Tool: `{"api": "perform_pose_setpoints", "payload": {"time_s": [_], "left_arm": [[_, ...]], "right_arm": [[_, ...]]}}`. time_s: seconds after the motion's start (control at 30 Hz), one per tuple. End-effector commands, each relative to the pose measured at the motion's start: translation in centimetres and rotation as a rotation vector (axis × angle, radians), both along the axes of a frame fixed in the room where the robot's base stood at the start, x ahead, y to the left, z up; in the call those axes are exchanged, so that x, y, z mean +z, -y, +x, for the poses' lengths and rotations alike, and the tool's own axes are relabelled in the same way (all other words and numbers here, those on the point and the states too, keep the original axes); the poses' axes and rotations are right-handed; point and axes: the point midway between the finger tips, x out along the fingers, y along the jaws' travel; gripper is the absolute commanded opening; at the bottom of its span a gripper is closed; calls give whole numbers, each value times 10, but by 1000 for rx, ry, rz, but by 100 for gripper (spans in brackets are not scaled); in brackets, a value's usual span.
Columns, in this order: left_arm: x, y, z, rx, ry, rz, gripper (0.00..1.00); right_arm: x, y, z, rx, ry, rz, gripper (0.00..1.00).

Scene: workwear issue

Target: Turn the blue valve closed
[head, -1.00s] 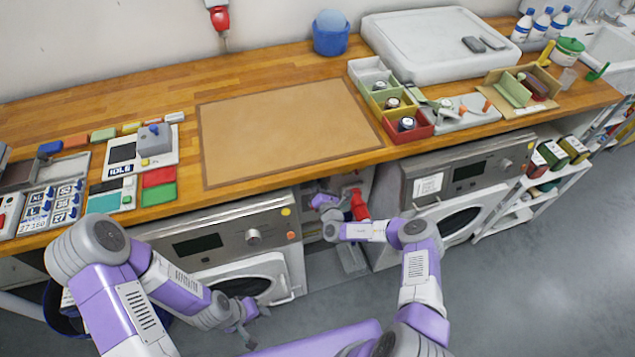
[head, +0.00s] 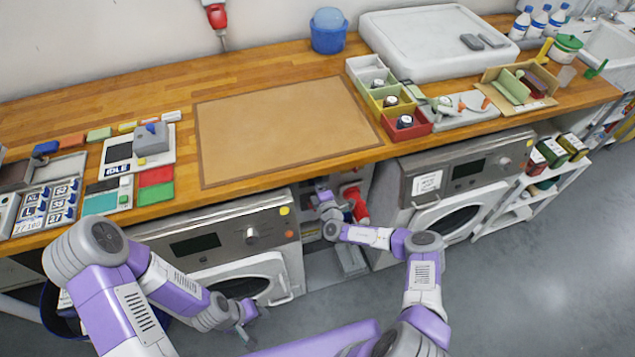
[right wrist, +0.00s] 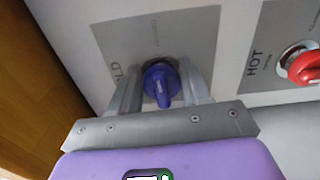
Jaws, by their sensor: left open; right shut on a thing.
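The blue valve (right wrist: 160,84) is on a grey wall plate with a partly covered label ending in "LD", in the right wrist view. Its handle points down in that picture, with a pale line along it. My right gripper (right wrist: 161,88) has one finger on each side of the handle and is shut on it. In the head view my right gripper (head: 327,203) reaches into the gap between two washing machines. I cannot make out the blue valve there. My left gripper (head: 246,328) is open and empty, low in front of the left machine.
The left machine (head: 215,245) and right machine (head: 465,180) flank the gap under the wooden counter (head: 240,85).

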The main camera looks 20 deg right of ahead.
Motion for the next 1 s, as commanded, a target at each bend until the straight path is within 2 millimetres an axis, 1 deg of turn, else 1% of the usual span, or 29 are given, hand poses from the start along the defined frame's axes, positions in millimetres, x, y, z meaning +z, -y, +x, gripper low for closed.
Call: {"api": "perform_pose_setpoints", "payload": {"time_s": [0.23,0.67,0.7,0.77,0.8,0.87,1.0], "left_arm": [[-1,0,0,0,0,0,43],[-1,0,0,0,0,0,43],[-1,0,0,0,0,0,43],[-1,0,0,0,0,0,43],[-1,0,0,0,0,0,43],[-1,0,0,0,0,0,43],[-1,0,0,0,0,0,43]], "right_arm": [[-1,-1,0,1,-3,59,16],[-1,-1,0,1,-3,69,16],[-1,-1,0,1,-3,68,48],[-1,-1,0,1,-3,68,57],[-1,-1,0,1,-3,68,63],[-1,-1,0,1,-3,67,72],[-1,-1,0,1,-3,66,72]]}}
